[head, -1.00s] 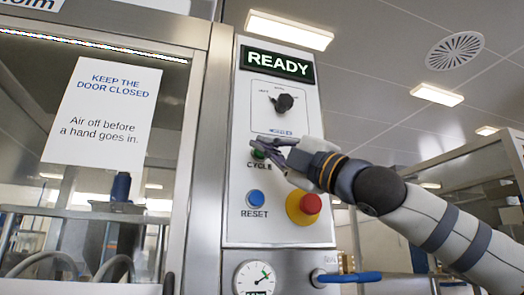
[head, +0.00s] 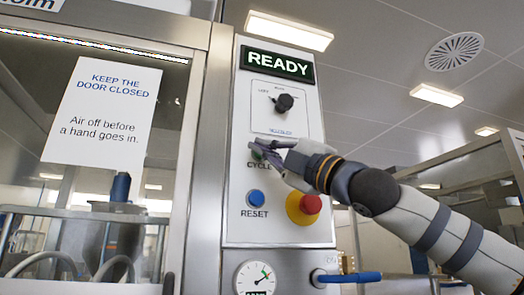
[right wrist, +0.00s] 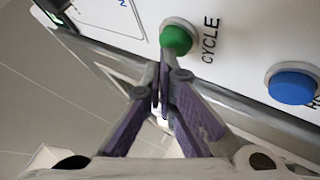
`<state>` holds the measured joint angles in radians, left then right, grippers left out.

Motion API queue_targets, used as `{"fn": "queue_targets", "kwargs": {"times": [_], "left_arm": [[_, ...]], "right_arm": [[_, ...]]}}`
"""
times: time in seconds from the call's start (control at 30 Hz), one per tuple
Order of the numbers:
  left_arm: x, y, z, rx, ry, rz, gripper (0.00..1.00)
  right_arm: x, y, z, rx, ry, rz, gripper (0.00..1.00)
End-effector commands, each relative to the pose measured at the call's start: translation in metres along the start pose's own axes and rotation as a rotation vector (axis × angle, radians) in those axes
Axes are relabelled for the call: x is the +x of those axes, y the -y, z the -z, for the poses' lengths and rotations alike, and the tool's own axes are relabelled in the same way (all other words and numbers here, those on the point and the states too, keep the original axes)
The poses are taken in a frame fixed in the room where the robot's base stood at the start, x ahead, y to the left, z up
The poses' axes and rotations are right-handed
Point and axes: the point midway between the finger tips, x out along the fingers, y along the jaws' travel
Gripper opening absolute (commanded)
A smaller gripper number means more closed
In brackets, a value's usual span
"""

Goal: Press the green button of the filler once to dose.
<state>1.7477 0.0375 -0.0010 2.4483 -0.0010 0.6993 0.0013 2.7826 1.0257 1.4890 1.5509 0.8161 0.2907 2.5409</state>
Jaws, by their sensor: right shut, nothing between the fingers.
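The filler's control panel (head: 278,228) stands upright in the head view, with its display (head: 277,65) lit and reading READY. The green button (right wrist: 177,38), labelled CYCLE, shows clearly in the right wrist view; in the head view my fingers mostly cover it. My right gripper (head: 260,147) is shut and empty, its fingertips at the green button. In the right wrist view the fingertips (right wrist: 163,62) reach the button's lower left edge; I cannot tell whether they touch it. My left gripper is not in view.
A blue RESET button (head: 256,198) and a red emergency stop (head: 311,204) on a yellow base sit below the green button. A black selector knob (head: 284,102) is above. A gauge (head: 254,278) and a blue-handled valve (head: 346,277) are lower down. A glazed door with a notice (head: 102,112) stands left.

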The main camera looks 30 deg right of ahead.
Motion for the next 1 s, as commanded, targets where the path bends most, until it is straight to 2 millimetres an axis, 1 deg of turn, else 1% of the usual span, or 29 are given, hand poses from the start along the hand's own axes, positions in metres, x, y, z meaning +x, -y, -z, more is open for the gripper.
{"fn": "queue_targets", "kwargs": {"times": [0.67, 1.0], "left_arm": [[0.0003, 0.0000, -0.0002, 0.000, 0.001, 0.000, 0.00], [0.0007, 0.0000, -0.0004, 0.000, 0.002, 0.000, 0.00]], "right_arm": [[0.0057, 0.0044, -0.0045, 0.001, 0.001, 0.001, 0.00], [0.0048, 0.0041, -0.0039, 0.001, 0.001, 0.001, 0.00]]}}
